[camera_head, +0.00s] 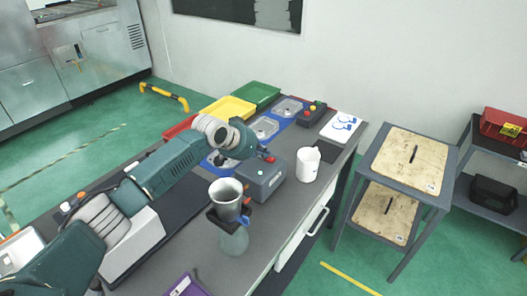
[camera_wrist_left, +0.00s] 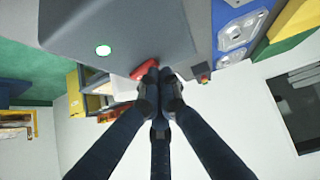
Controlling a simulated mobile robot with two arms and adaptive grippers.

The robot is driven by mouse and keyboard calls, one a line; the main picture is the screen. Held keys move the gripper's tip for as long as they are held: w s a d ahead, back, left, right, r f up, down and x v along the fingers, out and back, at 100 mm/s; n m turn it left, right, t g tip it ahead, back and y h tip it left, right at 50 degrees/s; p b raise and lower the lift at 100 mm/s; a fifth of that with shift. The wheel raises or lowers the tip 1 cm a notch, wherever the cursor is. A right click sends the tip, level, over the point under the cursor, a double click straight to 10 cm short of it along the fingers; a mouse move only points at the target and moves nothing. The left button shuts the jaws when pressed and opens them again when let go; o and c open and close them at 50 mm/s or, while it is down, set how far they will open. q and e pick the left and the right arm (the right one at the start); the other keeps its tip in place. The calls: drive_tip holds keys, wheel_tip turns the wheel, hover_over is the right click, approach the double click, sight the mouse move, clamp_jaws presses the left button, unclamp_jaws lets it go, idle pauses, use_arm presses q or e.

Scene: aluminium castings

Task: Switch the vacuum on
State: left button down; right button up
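A grey box (camera_head: 262,182) with a green button (camera_head: 260,172) and a red button (camera_head: 270,159) stands on the bench. My left gripper (camera_head: 262,152) is over the far end of this box, close to the red button. In the left wrist view the fingers (camera_wrist_left: 157,74) are together and appear empty. Their tips overlap the red button (camera_wrist_left: 143,70); I cannot tell whether they touch it. My right gripper is not in view.
A metal funnel (camera_head: 226,194) sits over a clear flask (camera_head: 234,240) in front of the box. A white cup (camera_head: 308,163) stands to its right. Behind are a blue mat with castings, yellow (camera_head: 229,109) and green trays (camera_head: 257,94), and another button box (camera_head: 311,114).

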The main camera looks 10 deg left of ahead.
use_arm(q)
drive_tip(key=shift+d, duration=0.1)
drive_tip(key=shift+s+d+r+p, duration=0.25)
drive_tip(key=shift+d+p, duration=0.25)
drive_tip(key=shift+p, duration=0.25)
drive_tip(key=shift+d, duration=0.2)
drive_tip(key=shift+s+a+r, duration=0.2)
drive_tip(key=shift+s+r, duration=0.05)
drive_tip(key=v, duration=1.1)
